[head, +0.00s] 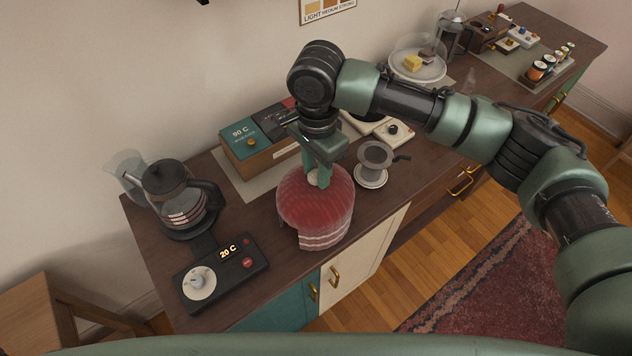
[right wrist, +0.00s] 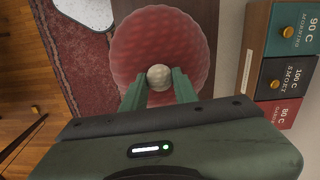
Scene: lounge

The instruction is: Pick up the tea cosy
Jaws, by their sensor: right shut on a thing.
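The tea cosy (head: 318,207) is a red, quilted dome with pale stripes round its lower edge and a cream knob on top. It stands on the dark wooden counter in the head view, and its rounded top fills much of the right wrist view (right wrist: 190,50). My right gripper (head: 317,177) comes down from above, with its green fingers shut on the cream knob (right wrist: 159,77). Whatever is under the cosy is hidden. I cannot clearly tell whether its lower edge touches the counter. My left gripper is not in view.
A glass kettle (head: 173,198) and a control base (head: 221,272) reading 20 C stand left. A box of labelled drawers (head: 262,148) is behind. A grey dripper (head: 374,160) stands close on the right. A glass dome (head: 418,58) with food is farther right. The counter's front edge is near.

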